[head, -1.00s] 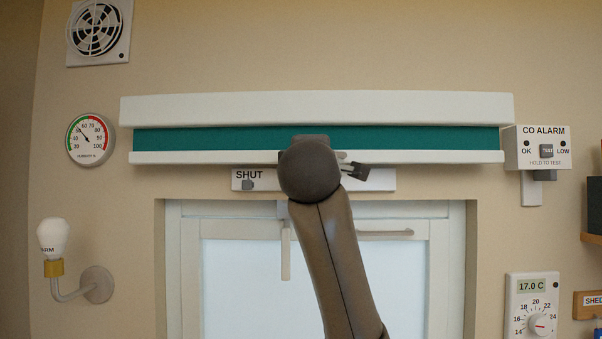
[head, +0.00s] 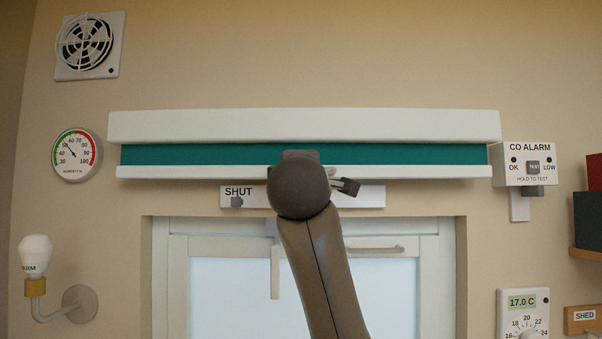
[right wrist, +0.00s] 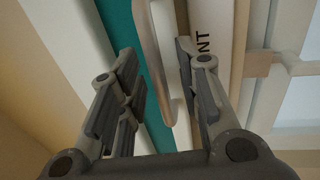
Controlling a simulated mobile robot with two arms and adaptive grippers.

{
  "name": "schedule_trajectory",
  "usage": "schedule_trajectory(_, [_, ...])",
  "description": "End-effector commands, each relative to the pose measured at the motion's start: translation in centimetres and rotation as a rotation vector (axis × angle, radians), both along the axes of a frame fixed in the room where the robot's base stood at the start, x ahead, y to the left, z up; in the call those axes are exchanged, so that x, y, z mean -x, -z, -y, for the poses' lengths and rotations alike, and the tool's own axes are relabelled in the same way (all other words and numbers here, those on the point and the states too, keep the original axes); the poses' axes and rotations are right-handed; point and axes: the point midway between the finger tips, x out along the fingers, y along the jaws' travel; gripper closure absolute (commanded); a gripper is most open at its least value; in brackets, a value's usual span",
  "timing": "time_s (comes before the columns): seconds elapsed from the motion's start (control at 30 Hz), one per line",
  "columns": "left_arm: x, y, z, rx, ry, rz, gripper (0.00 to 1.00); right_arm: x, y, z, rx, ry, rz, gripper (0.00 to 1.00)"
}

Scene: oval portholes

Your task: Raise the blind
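The blind is almost fully up: a narrow teal strip (head: 200,155) shows between its white top casing (head: 300,126) and its white bottom bar (head: 160,172). My right gripper (head: 320,170) is at the middle of the bottom bar, largely hidden behind its own wrist in the head view. In the right wrist view my right gripper (right wrist: 156,50) is open, with a pale loop-shaped handle (right wrist: 148,50) between its fingers. The fingers look apart from the handle; contact cannot be made out. My left gripper is not in view.
A CO alarm (head: 524,165) stands close to the right end. A gauge (head: 77,155), fan vent (head: 89,46) and lamp (head: 36,258) are at left.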

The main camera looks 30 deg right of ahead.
Motion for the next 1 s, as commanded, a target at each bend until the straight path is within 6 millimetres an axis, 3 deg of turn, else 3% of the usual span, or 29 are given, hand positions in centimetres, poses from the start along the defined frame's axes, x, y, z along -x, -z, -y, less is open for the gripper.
schedule_trajectory(0.17, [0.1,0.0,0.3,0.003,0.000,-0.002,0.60,1.8,0.4,-1.2,0.003,-0.003,0.003,0.68])
schedule_trajectory(0.6, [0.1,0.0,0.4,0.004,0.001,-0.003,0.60,8.7,1.8,-5.4,0.002,-0.002,0.003,0.68])
schedule_trajectory(1.0, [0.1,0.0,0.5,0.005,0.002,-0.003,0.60,9.8,2.2,-6.0,0.000,-0.001,0.000,0.68])
